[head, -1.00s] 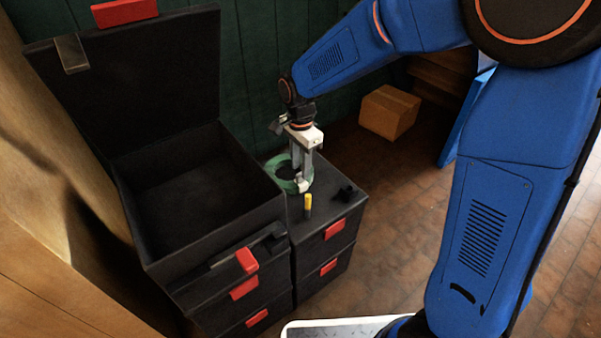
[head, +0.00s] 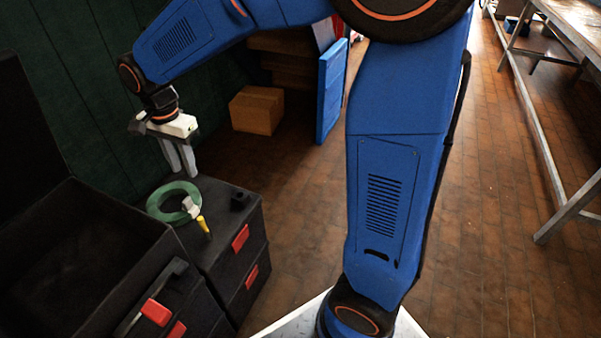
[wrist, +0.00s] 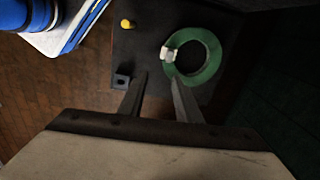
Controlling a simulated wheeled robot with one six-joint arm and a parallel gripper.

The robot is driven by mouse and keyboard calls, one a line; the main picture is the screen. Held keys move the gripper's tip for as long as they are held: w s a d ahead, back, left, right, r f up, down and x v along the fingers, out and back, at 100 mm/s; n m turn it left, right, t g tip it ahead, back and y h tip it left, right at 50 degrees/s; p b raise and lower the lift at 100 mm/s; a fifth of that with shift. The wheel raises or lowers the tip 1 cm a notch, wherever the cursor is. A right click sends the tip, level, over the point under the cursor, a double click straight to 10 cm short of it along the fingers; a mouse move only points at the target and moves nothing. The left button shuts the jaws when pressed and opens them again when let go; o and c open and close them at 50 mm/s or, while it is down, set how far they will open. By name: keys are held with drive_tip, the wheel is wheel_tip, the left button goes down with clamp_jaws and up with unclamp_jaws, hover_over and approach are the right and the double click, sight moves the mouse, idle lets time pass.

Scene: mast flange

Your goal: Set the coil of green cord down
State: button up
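The coil of green cord (head: 160,208), with a white tag or band (head: 191,206) on it, lies flat on top of the black drawer box (head: 228,200). In the wrist view the coil (wrist: 209,70) lies beyond the fingertips, to the right. My gripper (head: 183,175) is above the box top, behind the coil in the head view and clear of it. Its two fingers (wrist: 158,78) are apart with nothing between them. The gripper is open and empty.
A yellow-topped item (head: 203,224) and a small black block (head: 240,200) stand on the same box top. An open black case (head: 75,245) is to the left. A cardboard box (head: 257,109) and blue panel (head: 331,90) stand behind. A workbench (head: 570,25) is far right.

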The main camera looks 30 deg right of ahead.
drive_tip(key=s+d+r+n+t, duration=0.2)
drive_tip(key=s+d+n, duration=0.3)
drive_tip(key=s+d, duration=0.6)
drive_tip(key=s+d+r+n+t, duration=0.2)
drive_tip(key=s+d+n, duration=0.3)
drive_tip(key=s+d, duration=0.7)
drive_tip(key=shift+s+d, duration=0.3)
drive_tip(key=shift+s, duration=0.45)
